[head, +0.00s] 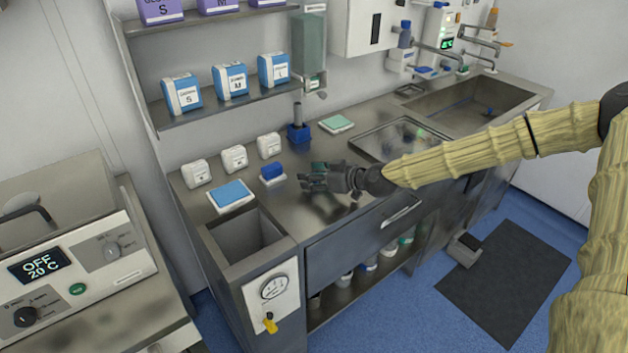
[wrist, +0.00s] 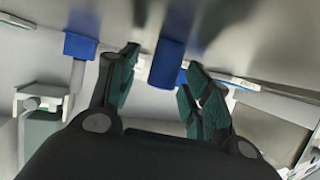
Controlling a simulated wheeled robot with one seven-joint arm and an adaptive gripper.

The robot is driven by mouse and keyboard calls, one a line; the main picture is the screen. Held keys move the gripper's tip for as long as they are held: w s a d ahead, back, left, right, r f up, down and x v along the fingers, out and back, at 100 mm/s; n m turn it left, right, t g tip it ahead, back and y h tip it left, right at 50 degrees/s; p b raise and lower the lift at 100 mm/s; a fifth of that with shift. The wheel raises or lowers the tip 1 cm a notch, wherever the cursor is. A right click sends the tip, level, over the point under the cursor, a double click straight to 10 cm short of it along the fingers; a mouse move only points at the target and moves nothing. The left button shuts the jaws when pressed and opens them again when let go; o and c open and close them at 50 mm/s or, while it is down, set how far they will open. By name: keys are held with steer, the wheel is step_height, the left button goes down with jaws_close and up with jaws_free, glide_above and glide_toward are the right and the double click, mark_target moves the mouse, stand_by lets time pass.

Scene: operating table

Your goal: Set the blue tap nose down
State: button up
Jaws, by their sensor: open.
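A small blue piece (head: 272,171) sits on a small white base on the steel counter (head: 285,215); I take it to be the blue tap. In the wrist view a blue rounded body (wrist: 168,65) shows between my fingers, apparently the same piece, and its far side is hidden. My gripper (head: 304,182) is low over the counter to the right of it, fingers pointing left. In the wrist view my gripper (wrist: 163,62) is open, with dark green pads on either side of the blue body. I see no clear contact, and the gap in depth is hard to judge.
A blue-based stand with a grey post (head: 298,132) is behind my gripper. A blue pad on a white tray (head: 232,195) and several white boxes (head: 234,159) are to the left. A sunken basin (head: 245,235) opens at the front left.

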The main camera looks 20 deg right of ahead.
steer(key=c, duration=1)
steer(key=shift+c, duration=0.2)
steer(key=shift+r, duration=0.15)
